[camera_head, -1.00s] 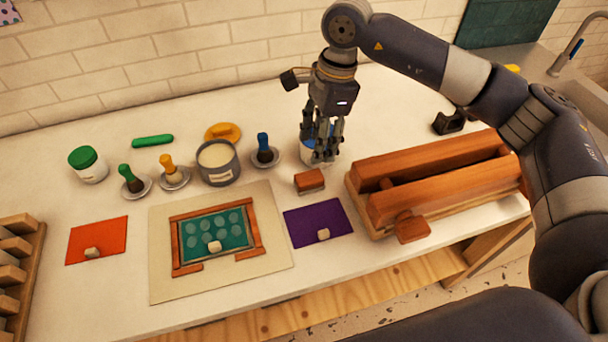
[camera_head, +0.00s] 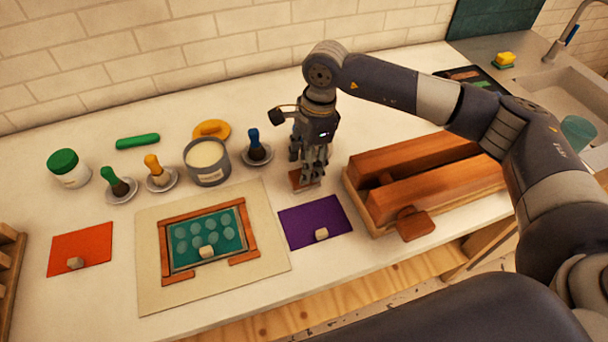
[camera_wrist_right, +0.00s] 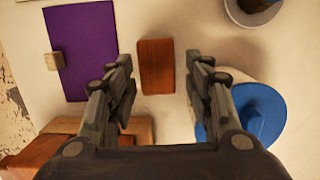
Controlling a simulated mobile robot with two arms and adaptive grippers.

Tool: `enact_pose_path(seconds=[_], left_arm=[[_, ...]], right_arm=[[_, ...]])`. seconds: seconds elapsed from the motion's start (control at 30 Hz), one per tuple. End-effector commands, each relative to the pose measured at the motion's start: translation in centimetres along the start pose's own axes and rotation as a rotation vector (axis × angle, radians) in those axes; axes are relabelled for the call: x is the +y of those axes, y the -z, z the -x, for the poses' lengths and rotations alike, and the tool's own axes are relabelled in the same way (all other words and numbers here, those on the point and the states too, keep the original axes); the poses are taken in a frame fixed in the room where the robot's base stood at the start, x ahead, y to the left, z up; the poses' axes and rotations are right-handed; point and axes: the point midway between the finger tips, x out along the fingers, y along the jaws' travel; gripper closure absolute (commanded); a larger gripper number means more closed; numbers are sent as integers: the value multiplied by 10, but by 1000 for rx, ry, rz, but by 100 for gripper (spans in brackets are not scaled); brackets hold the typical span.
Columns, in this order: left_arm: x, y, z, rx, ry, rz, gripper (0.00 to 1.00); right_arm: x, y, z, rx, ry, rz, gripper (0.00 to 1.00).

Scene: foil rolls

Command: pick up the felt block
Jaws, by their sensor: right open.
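The felt block, a small reddish-brown block (camera_head: 299,182), lies on the white counter behind the purple sheet. It is partly hidden by my right gripper in the head view. My right gripper (camera_head: 309,180) points down over the block, open and empty. In the right wrist view the whole top of the block (camera_wrist_right: 156,66) shows between the two spread fingertips, with a gap on each side. I cannot tell how far the tips are above the counter. My left gripper is not in view.
A blue-lidded jar (camera_wrist_right: 255,112) stands close by the right finger in the wrist view. The purple sheet (camera_head: 300,226) lies in front of the block. A wooden press (camera_head: 430,190) stands to the right. A blue-handled brush (camera_head: 255,140) stands to the left.

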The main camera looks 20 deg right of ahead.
Motion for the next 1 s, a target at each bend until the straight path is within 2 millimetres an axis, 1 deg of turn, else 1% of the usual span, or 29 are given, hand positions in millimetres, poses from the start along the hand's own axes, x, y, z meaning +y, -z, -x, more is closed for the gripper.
enact_pose_path(seconds=[0.03,0.13,0.2,0.3,0.53,0.57,0.6,0.67,0.7,0.73,1.0], left_arm=[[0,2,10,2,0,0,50],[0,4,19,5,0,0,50],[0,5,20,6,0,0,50],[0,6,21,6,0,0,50],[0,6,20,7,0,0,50],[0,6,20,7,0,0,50],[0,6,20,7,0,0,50],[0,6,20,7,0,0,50],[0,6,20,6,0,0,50],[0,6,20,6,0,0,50],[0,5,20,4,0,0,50]], right_arm=[[3,0,-4,1,-6,0,52],[4,1,-19,1,-6,1,52],[4,0,-30,-1,-5,0,52],[3,0,-39,-1,-3,1,52],[3,1,-42,-1,-1,1,52],[3,1,-42,-1,-1,1,55],[3,1,-42,-1,-1,1,64],[3,1,-42,0,-1,1,77],[3,1,-42,0,-1,1,86],[3,1,-42,0,-1,1,88],[2,1,-41,-1,0,1,88]])
